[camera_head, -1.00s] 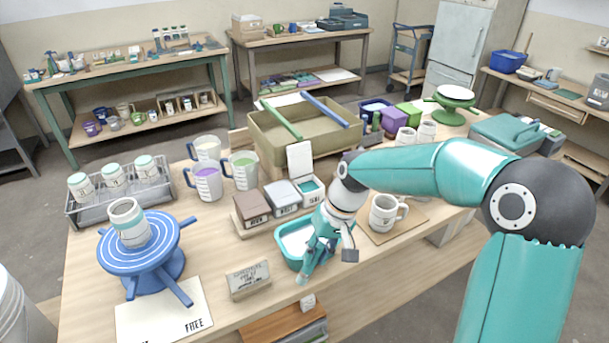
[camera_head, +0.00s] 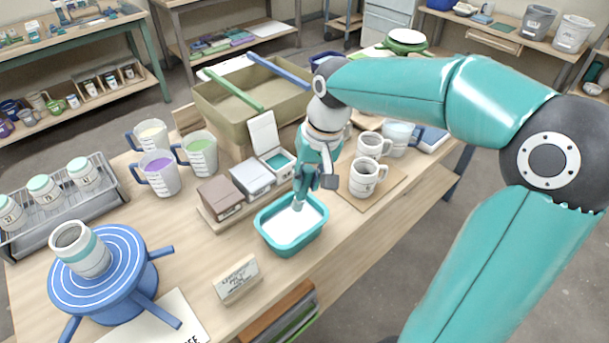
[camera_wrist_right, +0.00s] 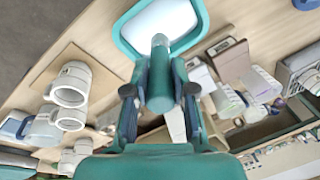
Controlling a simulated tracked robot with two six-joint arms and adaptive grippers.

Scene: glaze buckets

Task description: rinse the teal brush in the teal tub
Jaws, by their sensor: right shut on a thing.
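The teal tub (camera_head: 278,241) stands on the table near its front edge, with white inside. My right gripper (camera_head: 316,182) is over the tub's back right side, pointing down. In the right wrist view my right gripper (camera_wrist_right: 160,95) is shut on the teal brush (camera_wrist_right: 160,72), whose handle lies between the two fingers. The brush's far end overlaps the white inside the teal tub (camera_wrist_right: 124,42). In the head view the brush's lower end (camera_head: 297,204) reaches inside the tub's rim; whether it touches the white surface is hard to tell. My left gripper is not in view.
Lidded boxes (camera_head: 254,177) stand just behind the tub. White mugs (camera_head: 366,176) stand on a board to its right. A small sign block (camera_head: 237,281) is at front left. A blue banding wheel (camera_head: 105,275) carries a cup. The table left of the tub is partly clear.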

